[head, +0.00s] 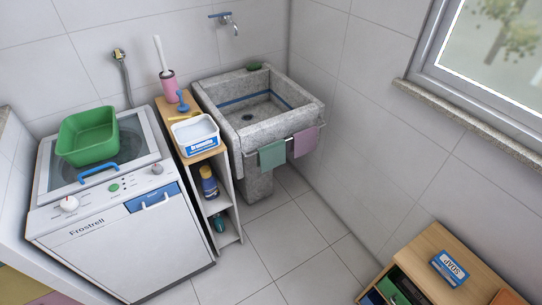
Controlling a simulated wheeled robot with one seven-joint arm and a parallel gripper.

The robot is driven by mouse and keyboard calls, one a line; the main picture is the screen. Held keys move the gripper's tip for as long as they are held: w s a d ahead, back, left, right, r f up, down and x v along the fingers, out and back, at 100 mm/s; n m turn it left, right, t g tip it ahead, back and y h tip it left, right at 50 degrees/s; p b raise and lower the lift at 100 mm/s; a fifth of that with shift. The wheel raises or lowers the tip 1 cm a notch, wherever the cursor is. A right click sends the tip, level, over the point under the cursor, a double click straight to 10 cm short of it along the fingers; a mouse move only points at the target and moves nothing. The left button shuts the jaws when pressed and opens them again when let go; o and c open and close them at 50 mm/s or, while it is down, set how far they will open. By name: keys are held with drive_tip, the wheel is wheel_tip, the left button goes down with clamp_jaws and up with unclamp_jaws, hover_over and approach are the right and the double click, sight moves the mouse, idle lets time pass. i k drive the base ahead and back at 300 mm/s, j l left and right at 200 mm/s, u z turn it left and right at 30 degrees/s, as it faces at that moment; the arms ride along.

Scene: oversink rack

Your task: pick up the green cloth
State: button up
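The green cloth (272,155) hangs over a metal rail on the front of the grey stone sink (292,117). A pink cloth (306,142) hangs on the same rail just to its right. The two cloths are close together, and the green one hangs flat with its lower edge free. My gripper is not in the head view.
A narrow wooden shelf (230,163) with a white tub (195,133) stands left of the sink. Further left, a green basin (88,137) sits on the washing machine (125,240). A wooden cabinet (432,245) is at lower right. The floor (285,240) before the sink is clear.

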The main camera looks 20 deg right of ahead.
sight(271, 156)
drive_tip(key=i+u, duration=0.25)
drive_tip(key=i, duration=0.4)
drive_tip(key=i+l+u, duration=0.25)
drive_tip(key=i, duration=0.4)
